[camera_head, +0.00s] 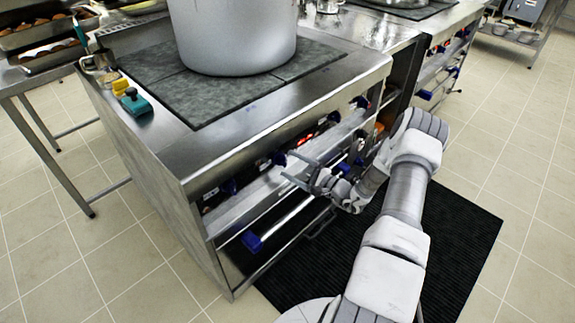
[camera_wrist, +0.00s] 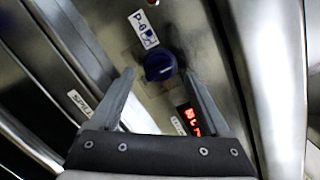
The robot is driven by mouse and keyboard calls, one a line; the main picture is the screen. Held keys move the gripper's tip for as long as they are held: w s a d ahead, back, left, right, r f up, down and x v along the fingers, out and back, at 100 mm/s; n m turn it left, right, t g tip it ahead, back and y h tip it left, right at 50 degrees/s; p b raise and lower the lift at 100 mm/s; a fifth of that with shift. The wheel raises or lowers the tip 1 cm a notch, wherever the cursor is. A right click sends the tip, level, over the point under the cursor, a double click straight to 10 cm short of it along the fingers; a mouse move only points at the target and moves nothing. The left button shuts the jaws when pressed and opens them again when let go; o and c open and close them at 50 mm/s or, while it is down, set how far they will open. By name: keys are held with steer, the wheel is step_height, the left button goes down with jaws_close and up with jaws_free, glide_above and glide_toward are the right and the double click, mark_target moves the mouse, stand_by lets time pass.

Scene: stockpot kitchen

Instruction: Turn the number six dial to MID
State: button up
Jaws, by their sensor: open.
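A dark blue dial (camera_wrist: 158,65) sits on the steel front panel in the wrist view. A white label (camera_wrist: 145,30) beside it reads "P-" with a digit I cannot read for sure, and a small pot icon. My gripper (camera_wrist: 160,76) is open, with its fingertips spread to either side of the dial's near edge and nothing held. I cannot tell whether the tips touch it or what setting it has. In the head view my gripper (camera_head: 286,166) is at the stove front, close to a blue dial (camera_head: 279,159).
A lit red display (camera_wrist: 190,118) is on the panel near the dial. More blue dials (camera_head: 228,187) line the stove front. A long handle rail (camera_head: 285,222) runs below. A large pot (camera_head: 235,40) stands on the stove top. A dark mat (camera_head: 455,225) covers the floor.

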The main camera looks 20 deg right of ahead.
steer(key=shift+x, duration=1.05)
jaws_close()
